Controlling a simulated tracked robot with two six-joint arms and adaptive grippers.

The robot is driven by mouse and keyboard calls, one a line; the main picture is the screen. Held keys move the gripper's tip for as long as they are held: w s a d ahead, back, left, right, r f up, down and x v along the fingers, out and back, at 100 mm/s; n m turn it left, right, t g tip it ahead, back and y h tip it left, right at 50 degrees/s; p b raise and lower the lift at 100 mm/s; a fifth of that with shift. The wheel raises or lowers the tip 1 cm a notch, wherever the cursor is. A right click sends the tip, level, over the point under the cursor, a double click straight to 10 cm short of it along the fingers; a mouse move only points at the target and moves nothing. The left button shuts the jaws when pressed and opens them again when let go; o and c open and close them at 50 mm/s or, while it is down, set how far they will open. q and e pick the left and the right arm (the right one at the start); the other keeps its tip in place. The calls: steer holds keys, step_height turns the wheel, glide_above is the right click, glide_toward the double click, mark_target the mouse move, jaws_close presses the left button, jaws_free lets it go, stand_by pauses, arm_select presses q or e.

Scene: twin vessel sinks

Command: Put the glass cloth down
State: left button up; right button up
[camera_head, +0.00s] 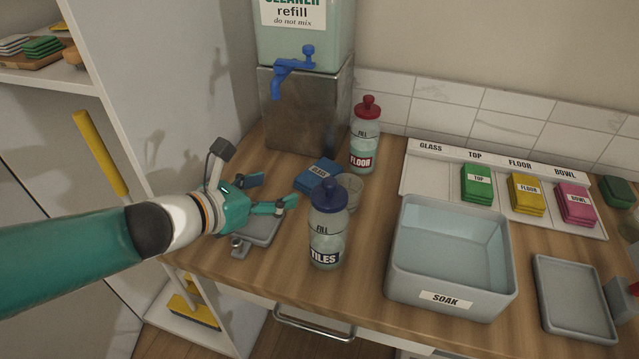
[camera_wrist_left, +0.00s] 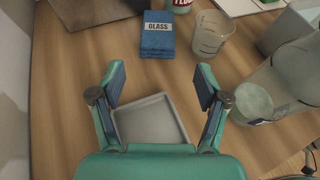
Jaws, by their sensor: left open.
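The glass cloth (camera_head: 316,174) is a folded blue stack with a GLASS label. It lies on the wooden counter behind the TILES bottle, left of a clear measuring cup. It also shows at the top of the left wrist view (camera_wrist_left: 157,38). My left gripper (camera_head: 275,192) is open, with nothing between its fingers, above a small grey tray (camera_head: 262,236). In the left wrist view its spread fingers (camera_wrist_left: 160,82) are apart from the cloth, which lies beyond them. My right gripper is not in view.
The TILES bottle (camera_head: 327,238) and measuring cup (camera_head: 349,188) stand close to my left gripper. The FLOOR bottle (camera_head: 365,135) and refill dispenser (camera_head: 300,110) are behind. A SOAK basin (camera_head: 450,278) is right. The labelled board (camera_head: 425,178) has a bare GLASS section beside several coloured cloths.

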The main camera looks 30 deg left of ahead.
arm_select(q)
steer(key=b, duration=0.4)
glide_toward(320, 171)
steer(key=w+f, duration=0.1)
steer(key=w+d+f, duration=0.1)
steer(key=w, duration=0.1)
steer(key=shift+f, duration=0.2)
steer(key=shift+r+b+x, duration=0.2)
steer(key=shift+b+x, duration=0.1)
steer(key=shift+x, duration=1.15)
steer(key=shift+r+b+x, duration=0.15)
steer(key=shift+b+x, duration=0.15)
steer(key=shift+x, duration=1.15)
steer(key=shift+w+a, duration=0.1)
steer(key=shift+a, duration=0.1)
steer(key=c, duration=0.9)
steer(key=shift+r, duration=0.15)
